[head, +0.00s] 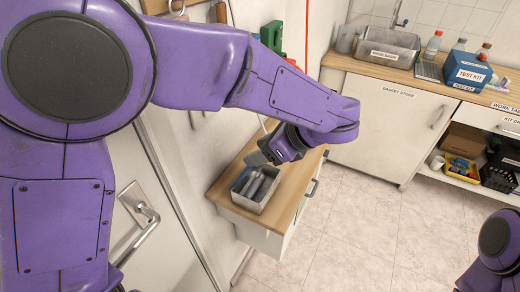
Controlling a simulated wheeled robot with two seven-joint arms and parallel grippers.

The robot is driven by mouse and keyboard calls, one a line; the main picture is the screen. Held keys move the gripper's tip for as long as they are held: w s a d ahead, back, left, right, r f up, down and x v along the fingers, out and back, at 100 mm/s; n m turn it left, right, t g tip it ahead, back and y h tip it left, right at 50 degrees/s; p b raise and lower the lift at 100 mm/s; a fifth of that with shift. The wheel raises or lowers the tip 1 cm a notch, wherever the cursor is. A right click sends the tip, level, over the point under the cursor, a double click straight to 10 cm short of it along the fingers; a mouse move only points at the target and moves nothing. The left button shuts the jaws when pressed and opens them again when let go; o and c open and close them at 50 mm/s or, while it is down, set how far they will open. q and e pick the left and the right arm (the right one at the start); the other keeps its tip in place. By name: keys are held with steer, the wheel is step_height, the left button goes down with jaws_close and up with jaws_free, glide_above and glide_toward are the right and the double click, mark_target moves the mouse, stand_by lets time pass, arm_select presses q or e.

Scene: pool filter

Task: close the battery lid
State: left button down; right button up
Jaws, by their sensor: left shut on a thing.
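My left gripper (268,153) hangs over the wooden counter by the wall, just above the far end of a light open-topped box (262,204). It is shut on a small grey piece, mostly hidden by the gripper; I cannot tell whether this is the battery lid. Several grey cylinder-like things (256,186) lie in the box. I cannot make out a battery compartment or its lid clearly. My right gripper is out of view; only part of my right arm shows at the lower right.
The narrow wooden counter (226,190) stands against the left wall, near a door handle (147,213). The tiled floor (355,235) is clear.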

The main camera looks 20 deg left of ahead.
arm_select(q)
steer(key=shift+s+f, duration=0.15)
steer(key=shift+f, duration=0.05)
steer(key=shift+c, duration=2)
jaws_free()
steer(key=shift+a, duration=0.1)
steer(key=b+v, duration=0.1)
steer(key=v, duration=0.9)
steer(key=shift+r, duration=0.3)
